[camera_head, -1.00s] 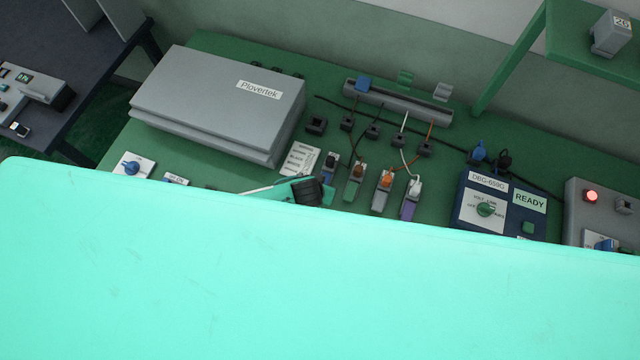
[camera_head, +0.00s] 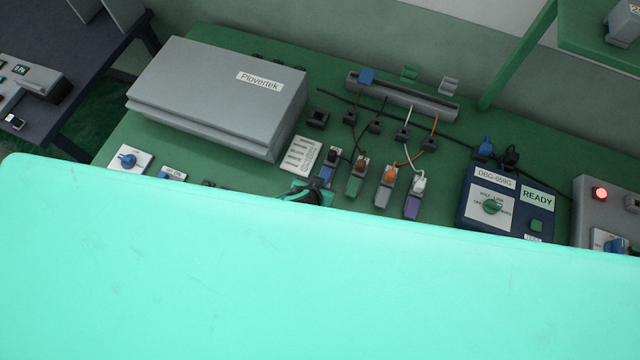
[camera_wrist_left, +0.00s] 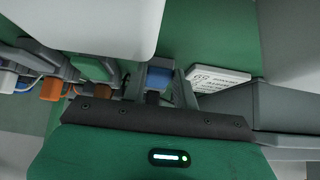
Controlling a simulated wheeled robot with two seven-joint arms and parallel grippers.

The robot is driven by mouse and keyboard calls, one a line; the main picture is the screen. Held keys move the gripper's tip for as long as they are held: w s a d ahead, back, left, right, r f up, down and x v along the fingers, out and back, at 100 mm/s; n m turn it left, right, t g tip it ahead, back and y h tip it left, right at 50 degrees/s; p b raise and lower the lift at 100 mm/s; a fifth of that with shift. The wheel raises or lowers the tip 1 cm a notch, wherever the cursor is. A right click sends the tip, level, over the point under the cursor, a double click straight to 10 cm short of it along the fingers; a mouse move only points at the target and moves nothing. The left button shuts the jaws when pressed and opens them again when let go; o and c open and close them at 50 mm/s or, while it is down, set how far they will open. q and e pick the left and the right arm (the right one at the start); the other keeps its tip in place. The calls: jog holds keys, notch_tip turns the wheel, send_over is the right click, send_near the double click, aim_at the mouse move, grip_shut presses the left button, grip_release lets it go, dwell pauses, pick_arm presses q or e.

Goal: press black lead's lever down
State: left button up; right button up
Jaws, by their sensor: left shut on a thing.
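The black lead's plug (camera_head: 334,155) sits at the back of a small blue-fronted lever block (camera_head: 326,174), leftmost in a row of lever blocks on the green bench. My left gripper (camera_head: 308,192) is at the front end of this block in the head view, partly cut off below. In the left wrist view, my left gripper (camera_wrist_left: 160,85) is shut on a blue piece (camera_wrist_left: 160,77) between its fingers, which looks like the blue lever. How far the lever is tilted cannot be told. My right gripper is not in view.
Green (camera_head: 356,183), grey (camera_head: 383,196) and purple (camera_head: 412,206) blocks stand close on the right. A printed card (camera_head: 300,156) and the grey Plovertek box (camera_head: 218,92) lie to the left. The blue DBG-659G unit (camera_head: 505,205) is farther right. The bench front is hidden.

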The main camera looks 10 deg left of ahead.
pick_arm(q)
jog(key=o, duration=1)
jog(key=shift+s+r, duration=0.35)
jog(key=shift+s, duration=0.05)
jog(key=b+v, duration=0.3)
jog(key=v, duration=0.9)
jog(key=shift+s+a+r, duration=0.2)
jog(key=shift+s+r, duration=0.05)
jog(key=shift+r, duration=0.05)
jog(key=shift+s, duration=0.1)
